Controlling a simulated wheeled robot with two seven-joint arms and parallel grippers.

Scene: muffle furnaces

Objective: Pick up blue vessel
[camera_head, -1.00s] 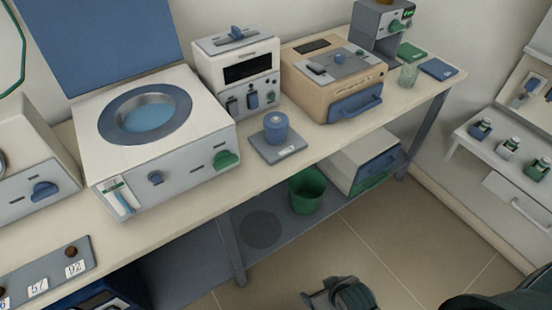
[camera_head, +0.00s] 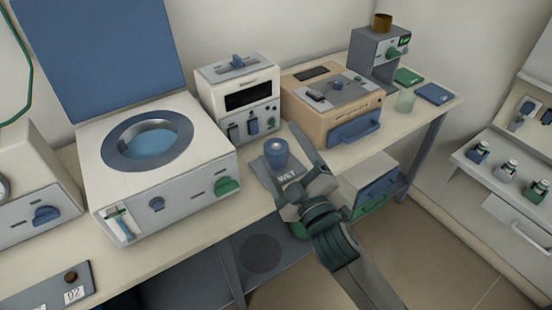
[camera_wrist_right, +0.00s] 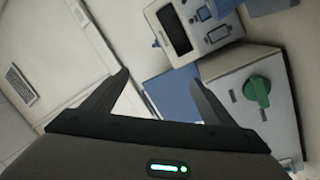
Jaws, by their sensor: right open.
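The blue vessel (camera_head: 276,153) is a small upright cup-like container. It stands on a grey pad (camera_head: 262,170) marked "WET" on the bench. My right gripper (camera_head: 285,160) reaches in from the lower right, close to the vessel, with one finger beside its right side. In the right wrist view the right gripper (camera_wrist_right: 158,78) has its fingers spread apart, with nothing held between them. A flat blue patch shows beyond the fingers there; I cannot tell whether it is the vessel. My left gripper is out of view.
A white furnace (camera_head: 190,185) with a round blue-rimmed opening stands left of the vessel. A white device (camera_head: 205,90) with a dark display stands behind it, and a tan box (camera_head: 340,120) stands to the right.

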